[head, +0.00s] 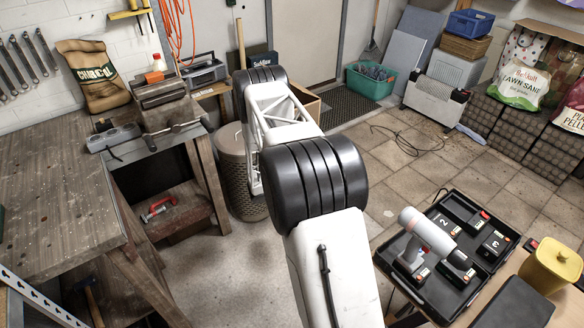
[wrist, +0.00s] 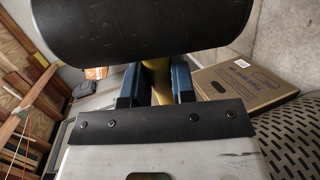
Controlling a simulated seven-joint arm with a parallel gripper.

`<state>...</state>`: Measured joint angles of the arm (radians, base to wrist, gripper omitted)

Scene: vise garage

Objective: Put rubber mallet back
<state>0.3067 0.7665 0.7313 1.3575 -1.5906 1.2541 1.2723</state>
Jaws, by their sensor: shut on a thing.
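In the wrist view, my gripper (wrist: 157,85) has its blue fingers closed on a yellow handle (wrist: 158,75). A large black cylinder (wrist: 140,30) fills the top of that view, close to the camera, and looks like the rubber mallet's head; the handle shows below it. The lower part of the handle is hidden by the gripper body. In the head view, my own arm hides the gripper and the mallet.
A perforated bin (head: 229,165) stands beside the workbench (head: 55,190); it also shows in the wrist view (wrist: 300,135), near a cardboard box (wrist: 243,88). A vise (head: 163,103) sits on the bench. A drill case (head: 455,285) lies at lower right. Tiled floor is open at right.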

